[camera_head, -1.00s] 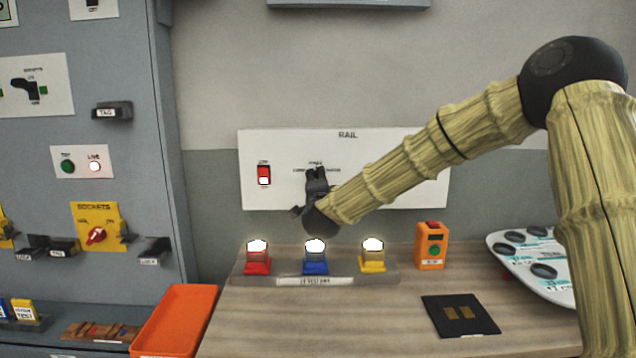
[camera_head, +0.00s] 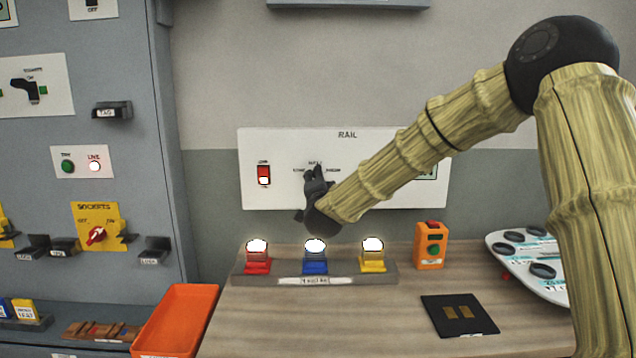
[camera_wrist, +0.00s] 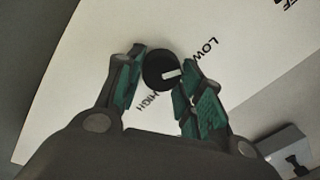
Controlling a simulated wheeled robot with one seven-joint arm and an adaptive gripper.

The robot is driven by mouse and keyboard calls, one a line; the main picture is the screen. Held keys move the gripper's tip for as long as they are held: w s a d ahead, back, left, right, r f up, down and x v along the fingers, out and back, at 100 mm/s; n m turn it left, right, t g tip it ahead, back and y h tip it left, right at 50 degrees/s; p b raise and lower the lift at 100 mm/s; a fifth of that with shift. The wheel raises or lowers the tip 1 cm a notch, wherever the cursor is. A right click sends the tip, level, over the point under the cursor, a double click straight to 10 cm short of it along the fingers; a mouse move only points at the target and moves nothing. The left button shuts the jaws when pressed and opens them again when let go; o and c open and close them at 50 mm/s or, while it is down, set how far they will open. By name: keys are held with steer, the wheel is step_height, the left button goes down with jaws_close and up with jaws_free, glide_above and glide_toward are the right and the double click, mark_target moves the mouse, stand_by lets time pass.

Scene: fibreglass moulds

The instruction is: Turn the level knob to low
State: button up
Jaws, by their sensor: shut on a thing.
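The level knob (camera_wrist: 154,68) is round and black with a white mark, seen in the wrist view between my fingers. LOW is printed to its upper right and HIGH to its lower left. The white mark points to the right in that view, roughly toward the LOW side and the right finger. My gripper (camera_wrist: 163,78) is shut on the knob, with one green-padded finger on each side. In the head view my gripper (camera_head: 316,185) is at the middle of the white RAIL panel (camera_head: 275,145) and hides the knob.
A red rocker switch (camera_head: 264,174) is left of my gripper on the panel. Below stand red (camera_head: 257,262), blue (camera_head: 315,263) and yellow (camera_head: 372,262) lamps, all bright-topped. An orange box (camera_head: 430,246) and a black pad (camera_head: 460,315) are on the bench. A grey cabinet (camera_head: 140,200) stands left.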

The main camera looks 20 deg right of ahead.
steer(key=o, duration=1)
steer(key=shift+f, duration=0.1)
steer(key=shift+s, duration=0.15)
steer(key=v, duration=1.1)
steer(key=shift+s, duration=0.4)
